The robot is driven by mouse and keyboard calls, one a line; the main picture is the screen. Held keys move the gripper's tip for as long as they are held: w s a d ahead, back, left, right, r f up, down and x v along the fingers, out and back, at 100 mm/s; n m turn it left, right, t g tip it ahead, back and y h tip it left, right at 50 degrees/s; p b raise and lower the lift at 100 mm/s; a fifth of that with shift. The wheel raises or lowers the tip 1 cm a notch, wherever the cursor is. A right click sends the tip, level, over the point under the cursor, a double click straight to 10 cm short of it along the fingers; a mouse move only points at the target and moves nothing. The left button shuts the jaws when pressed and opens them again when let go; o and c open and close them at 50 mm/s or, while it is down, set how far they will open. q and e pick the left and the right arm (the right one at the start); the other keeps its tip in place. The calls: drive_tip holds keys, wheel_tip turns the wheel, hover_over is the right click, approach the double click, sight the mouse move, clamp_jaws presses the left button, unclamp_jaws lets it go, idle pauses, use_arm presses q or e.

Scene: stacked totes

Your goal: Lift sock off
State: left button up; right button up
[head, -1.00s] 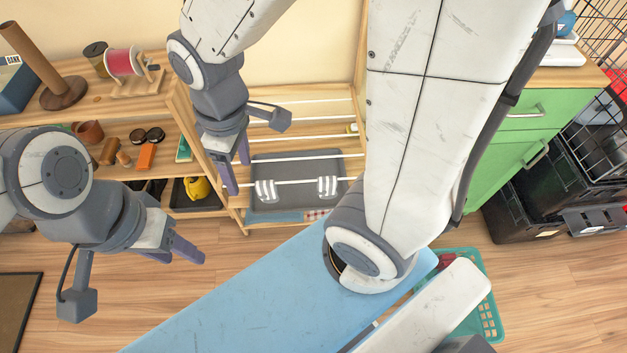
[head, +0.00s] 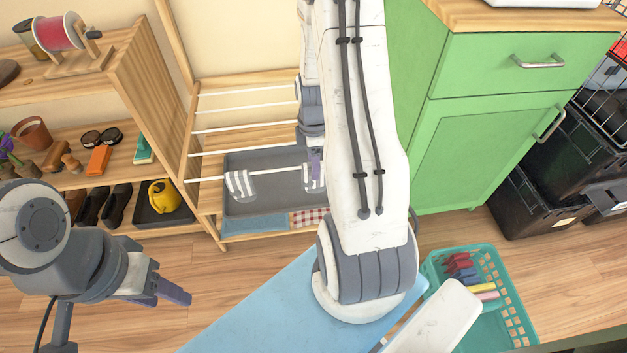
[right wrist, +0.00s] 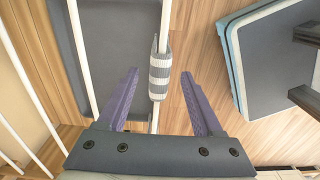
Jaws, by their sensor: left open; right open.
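Two grey-and-white striped socks hang over a white rod of the wooden drying rack: the left sock (head: 240,185) and the right sock (head: 309,179). My right gripper (head: 316,163) is at the right sock, mostly hidden behind my own arm. In the right wrist view, my right gripper (right wrist: 160,76) is open, with a striped sock (right wrist: 160,74) on the rod between its fingertips and a gap on both sides. My left gripper (head: 174,285) is open and empty over the floor at the lower left, away from the socks.
A grey tray (head: 265,204) lies under the rods, with a blue cloth (head: 254,224) and a checked cloth (head: 308,217) below. A blue board (head: 260,320) is in front. A teal basket (head: 513,322) and a green cabinet (head: 487,150) stand right. Shelves (head: 150,90) stand left.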

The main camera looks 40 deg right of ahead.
wheel_tip(320, 180, down, 7)
drive_tip(key=b, duration=0.2)
drive_tip(key=shift+r, duration=0.1)
clamp_jaws()
